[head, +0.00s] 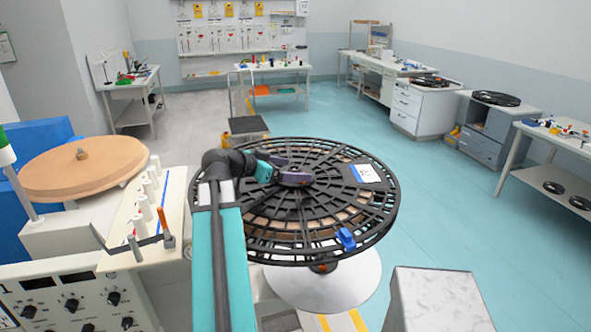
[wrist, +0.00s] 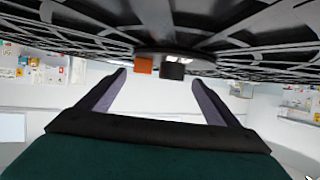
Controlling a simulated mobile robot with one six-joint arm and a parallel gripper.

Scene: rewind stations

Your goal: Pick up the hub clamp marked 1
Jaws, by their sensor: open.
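My gripper (head: 297,169) reaches over the middle of a large black slotted reel (head: 340,222) in the head view. In the wrist view my gripper (wrist: 160,77) is open, its two purple fingers spread apart. Between and just beyond the fingertips, at the reel's hub, a small orange block (wrist: 143,66) and a dark block (wrist: 173,71) with a pale patch show side by side. They look like parts of a hub clamp, but no mark 1 is readable. In the head view my gripper and arm hide the hub. No contact with the fingers is visible.
A blue clip (head: 346,239) sits on the reel's near rim and a white label (head: 366,173) lies on its right side. A tan disc (head: 82,168) and a control panel (head: 75,300) stand left. A pale box (head: 438,300) is at front right. Open floor lies right.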

